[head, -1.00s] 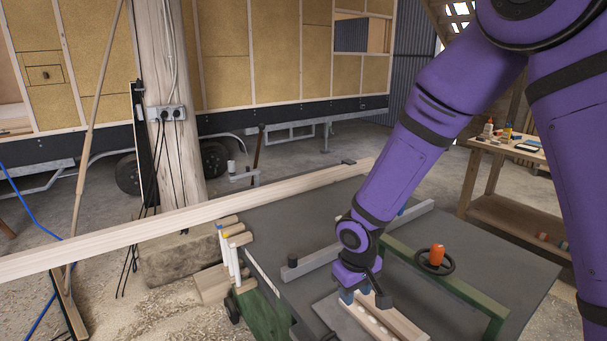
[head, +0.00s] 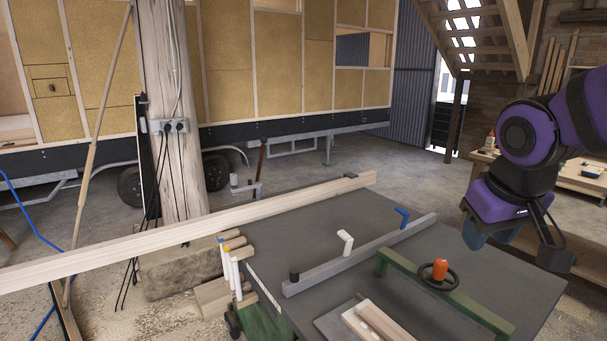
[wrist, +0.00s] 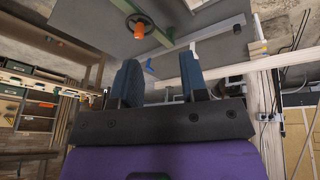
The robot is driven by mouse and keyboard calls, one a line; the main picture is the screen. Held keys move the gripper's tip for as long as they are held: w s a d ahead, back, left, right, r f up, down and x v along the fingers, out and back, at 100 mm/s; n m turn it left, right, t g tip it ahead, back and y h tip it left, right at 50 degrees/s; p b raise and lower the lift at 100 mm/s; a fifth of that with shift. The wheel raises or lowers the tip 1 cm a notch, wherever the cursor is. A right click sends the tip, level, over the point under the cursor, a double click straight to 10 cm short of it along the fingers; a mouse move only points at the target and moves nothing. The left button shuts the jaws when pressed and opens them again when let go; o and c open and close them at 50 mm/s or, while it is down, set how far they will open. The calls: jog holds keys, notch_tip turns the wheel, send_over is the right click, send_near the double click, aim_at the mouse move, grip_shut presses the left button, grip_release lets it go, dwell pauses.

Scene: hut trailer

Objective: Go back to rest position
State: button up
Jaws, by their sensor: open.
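My purple arm is folded up at the right of the head view. My gripper (head: 515,248) hangs at its end, past the right side of the grey machine table (head: 330,222) and apart from it. In the wrist view my gripper (wrist: 160,82) shows two blue-grey fingers spread apart, with nothing between them. A pale wooden piece (head: 375,322) lies on the table near the front edge of the head view, clear of my gripper.
A green bar (head: 465,308) with an orange-knobbed handwheel (head: 439,272) crosses the table. A grey fence (head: 365,254) and a long timber beam (head: 190,228) lie beyond. A wooden post (head: 175,110) stands at left. A workbench (head: 590,182) stands behind my arm.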

jog(key=s+d+r, duration=0.1)
jog(key=s+r, duration=0.1)
jog(key=s, duration=0.3)
jog(key=s+d+r+m+t, duration=0.1)
jog(key=s+d+r, duration=0.1)
jog(key=s, duration=0.3)
jog(key=shift+r+y, duration=0.25)
jog(key=shift+y, duration=0.15)
dwell(1.5)
